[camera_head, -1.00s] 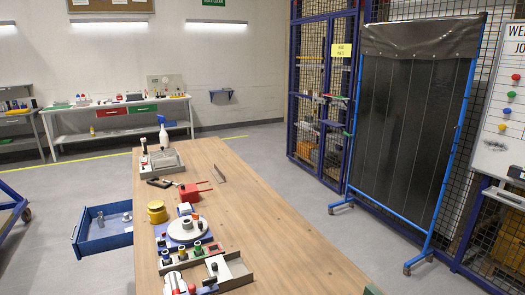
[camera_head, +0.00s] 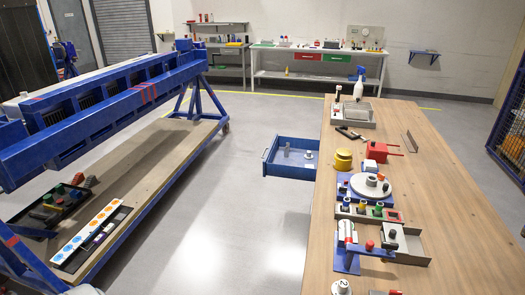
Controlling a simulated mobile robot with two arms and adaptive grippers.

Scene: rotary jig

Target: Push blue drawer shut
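The blue drawer (camera_head: 288,171) sticks out open from the left side of the long wooden table (camera_head: 450,220). Its handle (camera_head: 265,154) is on its left end, facing away from the table. Inside it are a small grey upright cylinder (camera_head: 287,150) and a short round metal piece (camera_head: 309,155). Neither of my grippers shows in this view, so nothing of mine is seen touching the drawer.
A yellow round piece (camera_head: 343,160), a red box (camera_head: 376,151), a round grey jig (camera_head: 371,186) and a spray bottle (camera_head: 359,86) stand on the table. A large blue frame (camera_head: 120,100) on a wheeled base stands left. The grey floor (camera_head: 245,205) between is clear.

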